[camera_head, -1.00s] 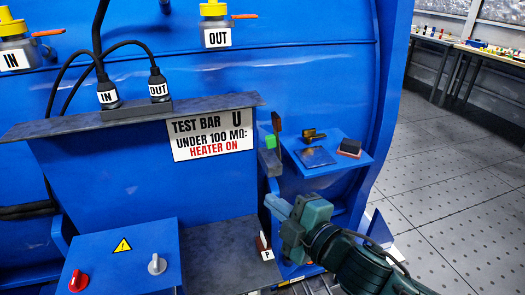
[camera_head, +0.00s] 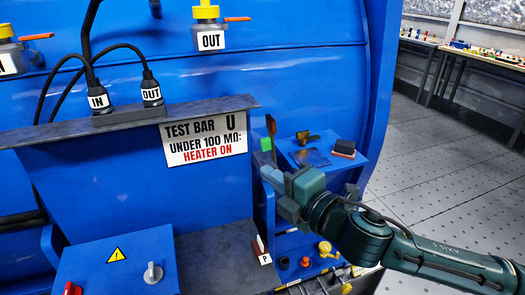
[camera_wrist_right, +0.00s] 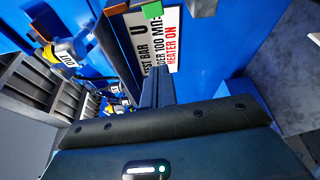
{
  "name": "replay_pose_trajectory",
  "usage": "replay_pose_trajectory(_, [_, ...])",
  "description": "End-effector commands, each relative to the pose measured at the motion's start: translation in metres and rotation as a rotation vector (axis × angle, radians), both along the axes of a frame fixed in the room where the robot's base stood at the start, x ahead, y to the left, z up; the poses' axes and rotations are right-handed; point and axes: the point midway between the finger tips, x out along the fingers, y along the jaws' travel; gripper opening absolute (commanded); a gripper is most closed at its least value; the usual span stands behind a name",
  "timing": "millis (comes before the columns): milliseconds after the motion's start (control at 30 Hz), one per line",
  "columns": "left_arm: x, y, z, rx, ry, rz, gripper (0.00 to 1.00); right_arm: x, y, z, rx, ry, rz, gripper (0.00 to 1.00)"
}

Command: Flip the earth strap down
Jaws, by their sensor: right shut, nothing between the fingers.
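A brown upright strip (camera_head: 271,124) stands beside a green block (camera_head: 265,143) at the right end of the grey ledge; which part is the earth strap is not certain. The green block also shows at the top of the right wrist view (camera_wrist_right: 152,10). My right gripper (camera_head: 268,172) is shut and empty, its fingertips just below the green block. Its closed fingers (camera_wrist_right: 156,88) point toward the block in the wrist view. Whether they touch anything there cannot be told. The grey mount under the block is mostly hidden by the gripper. My left gripper is out of view.
A white test bar sign (camera_head: 205,145) hangs left of the gripper. A small blue shelf (camera_head: 352,172) with a brass part (camera_head: 306,137), a dark plate and a red-black block lies close right. A switch box (camera_head: 120,262) stands lower left. Coloured knobs (camera_head: 325,248) sit below the arm.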

Motion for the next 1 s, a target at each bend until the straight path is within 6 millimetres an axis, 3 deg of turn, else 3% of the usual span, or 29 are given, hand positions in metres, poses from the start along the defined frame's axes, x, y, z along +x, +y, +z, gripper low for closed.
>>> replay_pose_trajectory(467, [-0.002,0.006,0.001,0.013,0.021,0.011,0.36,0.071,0.056,-0.002,0.001,-0.001,0.002,0.00])
replay_pose_trajectory(700, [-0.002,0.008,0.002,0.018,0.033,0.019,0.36,0.082,0.025,0.002,-0.001,-0.001,-0.001,0.00])
replay_pose_trajectory(1000, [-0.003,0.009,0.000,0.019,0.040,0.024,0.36,0.084,0.017,0.002,0.001,-0.001,0.001,0.00])
